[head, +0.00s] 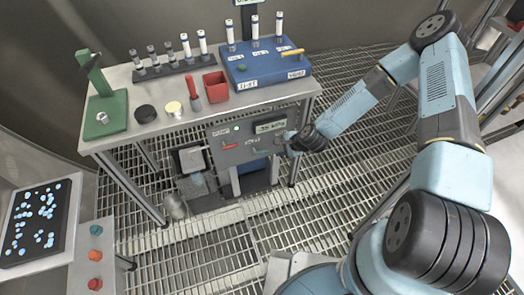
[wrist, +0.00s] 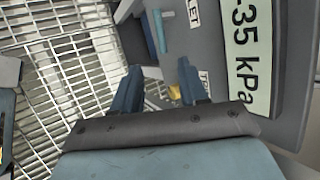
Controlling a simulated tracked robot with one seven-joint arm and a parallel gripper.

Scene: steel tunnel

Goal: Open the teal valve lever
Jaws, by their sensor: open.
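The teal valve lever (head: 262,150) is a small bar on the front of a grey panel (head: 240,152) under the workbench, right of a red lever (head: 230,147). In the wrist view a teal bar (wrist: 159,32), which looks like this lever, lies beside a label ending in "LET", beyond the fingertips. My gripper (head: 290,141) is at the right end of the panel. In the wrist view my gripper (wrist: 158,75) has its two fingers apart with nothing between them. The fingers appear clear of the lever.
The panel has a pressure display (head: 269,126) and a green light. A bench leg stands close to my gripper.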

